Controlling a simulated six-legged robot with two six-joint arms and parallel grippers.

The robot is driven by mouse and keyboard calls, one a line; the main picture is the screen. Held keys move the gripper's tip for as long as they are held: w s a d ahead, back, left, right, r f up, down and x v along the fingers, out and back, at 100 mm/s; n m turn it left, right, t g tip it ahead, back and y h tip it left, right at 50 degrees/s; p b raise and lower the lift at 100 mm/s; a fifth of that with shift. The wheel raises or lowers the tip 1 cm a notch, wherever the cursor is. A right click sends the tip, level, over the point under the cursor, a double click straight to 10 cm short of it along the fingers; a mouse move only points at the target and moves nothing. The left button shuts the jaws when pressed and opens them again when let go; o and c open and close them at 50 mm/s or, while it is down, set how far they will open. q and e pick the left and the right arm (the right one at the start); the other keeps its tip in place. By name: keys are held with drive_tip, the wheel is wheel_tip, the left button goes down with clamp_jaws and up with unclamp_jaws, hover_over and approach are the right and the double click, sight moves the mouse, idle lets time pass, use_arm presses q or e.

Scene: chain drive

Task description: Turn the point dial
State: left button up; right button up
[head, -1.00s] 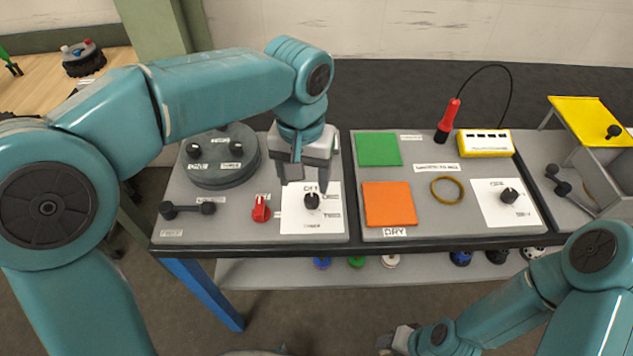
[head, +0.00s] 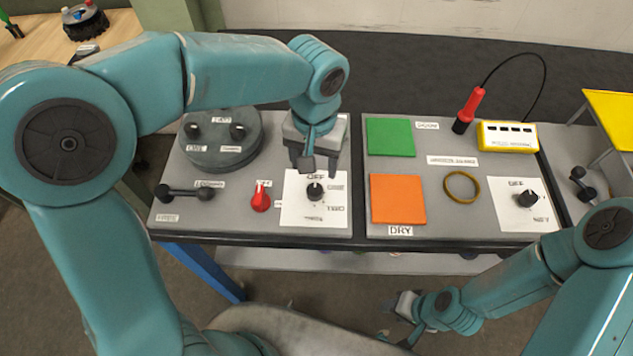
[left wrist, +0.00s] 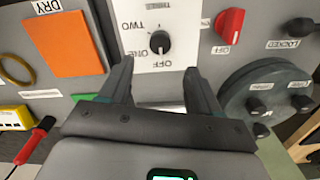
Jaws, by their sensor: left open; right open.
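The black dial (head: 315,191) sits on a white plate marked OFF, ONE, TWO and further labels, on the left grey panel. In the left wrist view the dial (left wrist: 160,42) has a white mark that appears to face OFF. My left gripper (head: 319,162) is open and empty, just behind the dial in the head view. In the left wrist view its fingers (left wrist: 158,82) are spread, with the dial ahead of the gap between them and not held. My right gripper (head: 404,318) is open, low in front of the bench and away from the dial.
A red knob (head: 261,197) is left of the dial plate, by a dark bar handle (head: 187,194) and round grey unit (head: 221,150). The right panel has an orange square (head: 398,199), a green square (head: 390,137), a ring (head: 462,187) and a second black dial (head: 527,198).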

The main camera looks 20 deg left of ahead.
sight(315, 189)
use_arm(q)
wheel_tip(315, 189, down, 9)
drive_tip(key=shift+f, duration=0.15)
drive_tip(key=shift+s, duration=0.3)
drive_tip(key=shift+w, duration=0.2)
drive_tip(key=c, duration=1)
